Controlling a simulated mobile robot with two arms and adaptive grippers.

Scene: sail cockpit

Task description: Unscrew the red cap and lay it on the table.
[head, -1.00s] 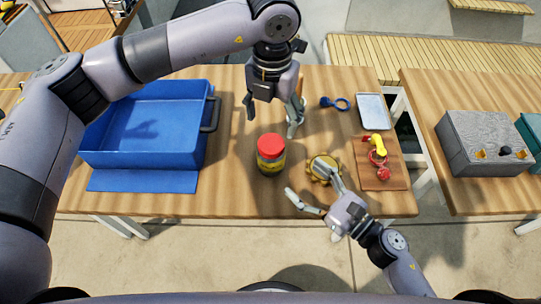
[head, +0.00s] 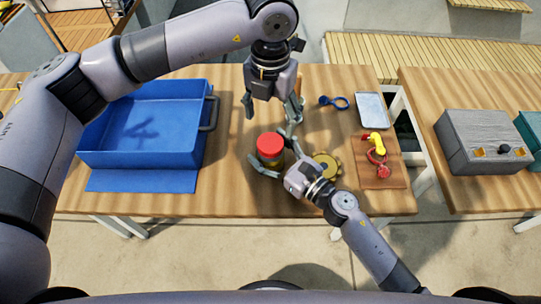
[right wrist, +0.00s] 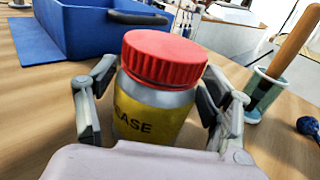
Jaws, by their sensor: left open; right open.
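The red cap (head: 270,145) sits on top of a yellow-labelled jar, which stands upright on the wooden table (head: 230,190). In the right wrist view the ribbed red cap (right wrist: 164,58) is on the jar (right wrist: 150,110), whose label partly reads "ASE". My right gripper (head: 273,155) is open with its fingers on either side of the jar, below the cap; I cannot tell whether they touch it. My left gripper (head: 271,113) is open and points down, just behind the jar.
A blue bin (head: 84,142) with a dark handle stands at the left on a blue mat (head: 140,181). A yellow gear-edged round piece (head: 326,166) lies right of the jar. A brown board (head: 393,181), metal tray (head: 372,110) and blue ring tool (head: 334,102) lie further right.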

